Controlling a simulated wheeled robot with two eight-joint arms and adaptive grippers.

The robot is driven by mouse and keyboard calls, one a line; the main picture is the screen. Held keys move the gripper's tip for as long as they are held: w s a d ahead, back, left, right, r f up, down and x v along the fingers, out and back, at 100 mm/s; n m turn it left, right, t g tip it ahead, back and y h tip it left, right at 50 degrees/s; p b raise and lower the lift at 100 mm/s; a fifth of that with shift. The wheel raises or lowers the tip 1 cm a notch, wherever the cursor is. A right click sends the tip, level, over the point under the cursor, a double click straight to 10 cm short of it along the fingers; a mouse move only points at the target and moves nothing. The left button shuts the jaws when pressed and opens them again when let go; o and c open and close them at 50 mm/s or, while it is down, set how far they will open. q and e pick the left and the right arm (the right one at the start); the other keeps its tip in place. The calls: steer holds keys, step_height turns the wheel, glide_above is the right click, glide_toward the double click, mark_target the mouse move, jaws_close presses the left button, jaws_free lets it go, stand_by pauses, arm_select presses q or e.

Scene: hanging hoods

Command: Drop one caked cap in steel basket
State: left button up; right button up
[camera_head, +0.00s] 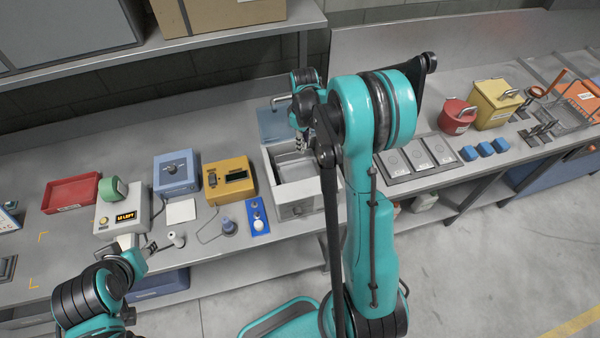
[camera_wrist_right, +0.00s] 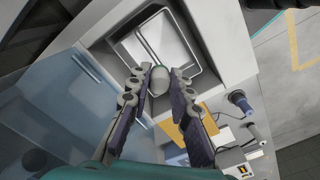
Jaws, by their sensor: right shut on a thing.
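My right gripper (camera_wrist_right: 159,82) is shut on a small round pale grey cap (camera_wrist_right: 159,79), seen between its fingertips in the right wrist view. The gripper is above a white box with an open steel-lined tub (camera_wrist_right: 180,35). In the head view this tub (camera_head: 313,187) is at the centre, and my right gripper (camera_head: 302,147) is over its back part, with the cap too small to make out. A blue strip (camera_head: 257,217) with small round pieces lies left of the tub. My left gripper (camera_head: 138,252) is low at the left, near the counter's front edge, its fingers unclear.
A yellow device (camera_head: 229,180), a blue box (camera_head: 177,172) and a red tray (camera_head: 70,193) stand to the left. A red pot (camera_head: 456,117), a yellow canister (camera_head: 494,104) and a wire basket (camera_head: 577,117) are at the right. A bluish raised lid (camera_head: 272,124) is behind the tub.

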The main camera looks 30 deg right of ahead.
step_height(320, 180, down, 3)
steer(key=shift+w+f+b, duration=0.1)
steer(key=shift+b, duration=0.5)
steer(key=o, duration=0.8)
step_height(320, 180, up, 12)
steer(key=shift+r, duration=0.1)
